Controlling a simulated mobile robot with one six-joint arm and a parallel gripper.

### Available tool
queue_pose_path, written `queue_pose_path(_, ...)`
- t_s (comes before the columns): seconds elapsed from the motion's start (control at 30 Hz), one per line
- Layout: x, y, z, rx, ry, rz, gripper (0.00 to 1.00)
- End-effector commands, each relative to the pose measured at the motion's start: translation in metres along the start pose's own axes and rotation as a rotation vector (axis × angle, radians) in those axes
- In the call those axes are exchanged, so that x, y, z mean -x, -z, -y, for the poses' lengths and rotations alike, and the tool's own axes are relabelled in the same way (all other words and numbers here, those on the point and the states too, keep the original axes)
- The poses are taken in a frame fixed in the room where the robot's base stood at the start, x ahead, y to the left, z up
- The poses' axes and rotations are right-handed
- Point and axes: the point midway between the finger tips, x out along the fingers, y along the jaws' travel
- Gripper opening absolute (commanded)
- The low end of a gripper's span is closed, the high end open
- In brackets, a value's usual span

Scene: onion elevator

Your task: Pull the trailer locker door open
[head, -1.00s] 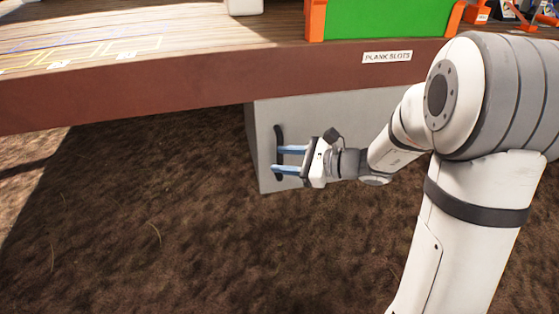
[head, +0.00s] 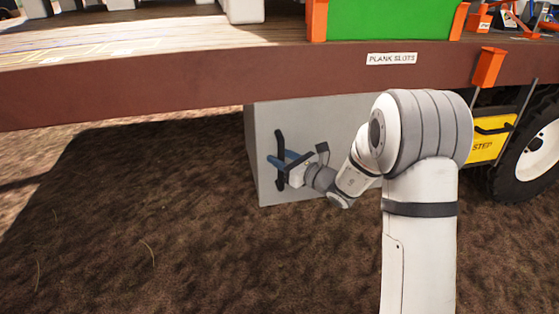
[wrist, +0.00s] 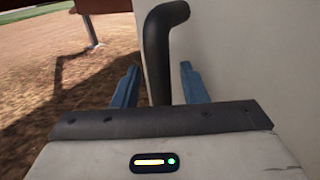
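The trailer locker (head: 330,120) is a pale grey box under the trailer bed. Its dark upright handle (head: 279,143) is near the left edge of the front face, and no gap at the door shows. My gripper (head: 281,160) is at the handle, with its blue fingers tilted up and left. In the wrist view the handle (wrist: 160,40) stands between the two blue fingers of my gripper (wrist: 159,72). The fingers are apart, with space on both sides of the handle. The handle's lower part is hidden behind my gripper body.
The trailer bed edge (head: 200,88) runs above the locker. A yellow step (head: 487,148) and a wheel (head: 530,150) are at the right. A green panel (head: 390,20) stands on the bed. Bare soil (head: 150,220) lies open in front and to the left.

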Motion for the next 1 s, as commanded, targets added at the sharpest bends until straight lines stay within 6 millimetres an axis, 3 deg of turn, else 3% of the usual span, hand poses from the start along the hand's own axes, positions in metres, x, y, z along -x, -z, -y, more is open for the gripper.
queue_pose_path(0.3,-0.0035,-0.0003,-0.0005,0.0,-0.001,0.0,0.38)
queue_pose_path(0.77,-0.0036,-0.0002,-0.0012,0.001,-0.002,0.0,0.01)
queue_pose_path(1.0,-0.0038,-0.0001,-0.0016,0.001,-0.003,0.0,0.0)
